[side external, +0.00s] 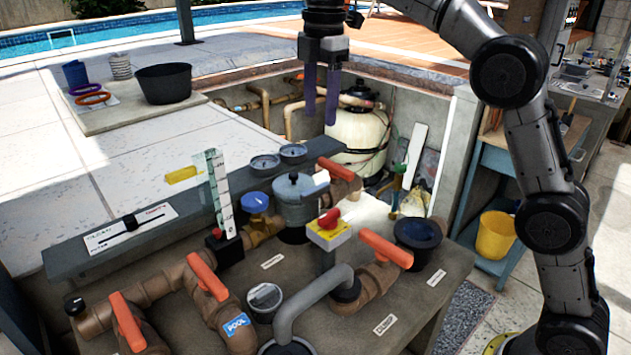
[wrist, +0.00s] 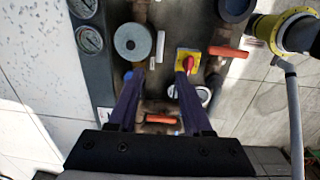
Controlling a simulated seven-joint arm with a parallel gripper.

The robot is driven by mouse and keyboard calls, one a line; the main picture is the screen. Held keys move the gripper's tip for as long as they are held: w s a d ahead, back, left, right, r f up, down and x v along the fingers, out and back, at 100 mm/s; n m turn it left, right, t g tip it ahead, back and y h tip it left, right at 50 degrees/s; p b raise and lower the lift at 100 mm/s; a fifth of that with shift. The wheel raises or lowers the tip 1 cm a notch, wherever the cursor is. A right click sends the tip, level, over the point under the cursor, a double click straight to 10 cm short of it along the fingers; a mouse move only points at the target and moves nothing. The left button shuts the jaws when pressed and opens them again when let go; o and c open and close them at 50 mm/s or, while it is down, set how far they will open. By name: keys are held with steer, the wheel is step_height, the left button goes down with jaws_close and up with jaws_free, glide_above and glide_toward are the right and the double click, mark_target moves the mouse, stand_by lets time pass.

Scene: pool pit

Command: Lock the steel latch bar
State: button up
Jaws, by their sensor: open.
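A slim dark bar with a black knob (side external: 130,222) lies across a white labelled plate (side external: 105,232) on the grey ledge, at the left of the side view. It looks most like the latch bar, but I cannot be sure, and the lettering is too small to read fully. I cannot make it out in the wrist view. My gripper (side external: 320,118) hangs high above the bench with its purple fingers pointing down. It is far to the right of the bar. In the wrist view my gripper (wrist: 159,82) has its fingers apart, with nothing held between them.
Below are a grey round-topped housing (side external: 296,200), a yellow box with a red knob (side external: 329,232), and pipes with orange handles (side external: 207,276). Two gauges (side external: 279,158) sit on the ledge. A clear upright scale (side external: 219,192) stands right of the bar. A black tub (side external: 164,84) stands behind.

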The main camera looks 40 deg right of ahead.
mark_target(316, 188)
steer(key=f, duration=1.5)
steer(key=shift+w+a+f, duration=0.25)
steer(key=shift+w+f, duration=0.1)
steer(key=shift+f, duration=0.05)
steer(key=shift+c, duration=0.3)
jaws_close()
